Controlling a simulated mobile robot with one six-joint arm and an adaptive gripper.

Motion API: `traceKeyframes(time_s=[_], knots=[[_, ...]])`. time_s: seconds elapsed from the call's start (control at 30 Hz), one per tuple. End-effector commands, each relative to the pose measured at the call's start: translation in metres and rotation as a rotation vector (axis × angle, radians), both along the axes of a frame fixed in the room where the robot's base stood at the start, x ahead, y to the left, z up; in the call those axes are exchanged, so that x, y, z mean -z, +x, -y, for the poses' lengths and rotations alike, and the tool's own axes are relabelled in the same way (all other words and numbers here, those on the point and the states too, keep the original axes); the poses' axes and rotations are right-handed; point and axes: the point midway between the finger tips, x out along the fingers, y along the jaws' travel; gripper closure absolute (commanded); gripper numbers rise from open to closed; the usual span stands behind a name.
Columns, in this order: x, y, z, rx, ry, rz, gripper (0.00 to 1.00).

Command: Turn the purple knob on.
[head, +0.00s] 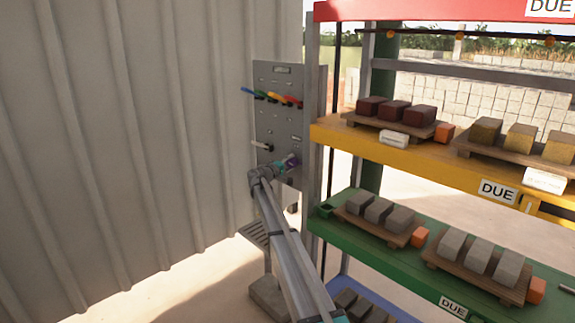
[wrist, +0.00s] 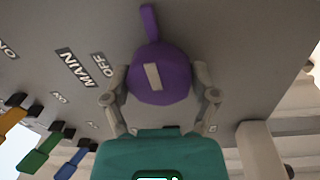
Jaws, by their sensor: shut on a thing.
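The purple knob (wrist: 160,80) is round, with a pale bar on its face and a purple tab pointing up in the wrist view. The knob's own on and off marks cannot be made out.
Several coloured levers (head: 271,97) stick out of the panel above the knob; the green lever (wrist: 40,155) also shows in the wrist view. A rack (head: 335,135) with block-laden boards stands at right, a corrugated wall (head: 120,140) at left.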

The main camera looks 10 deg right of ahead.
Motion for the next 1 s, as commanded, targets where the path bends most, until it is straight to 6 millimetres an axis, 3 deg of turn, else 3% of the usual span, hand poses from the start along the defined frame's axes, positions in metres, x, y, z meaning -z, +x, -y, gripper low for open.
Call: traceKeyframes(time_s=[0.17, 0.2, 0.33, 1.0], knots=[[-0.0006, 0.0010, 0.0032, 0.003, -0.001, 0.001, 0.72], [-0.0006, 0.0010, 0.0032, 0.003, -0.001, 0.001, 0.22], [-0.0004, 0.0007, 0.0023, 0.002, 0.000, 0.001, 0.00], [0.0000, -0.0002, 0.0000, 0.000, -0.001, -0.001, 0.00]])
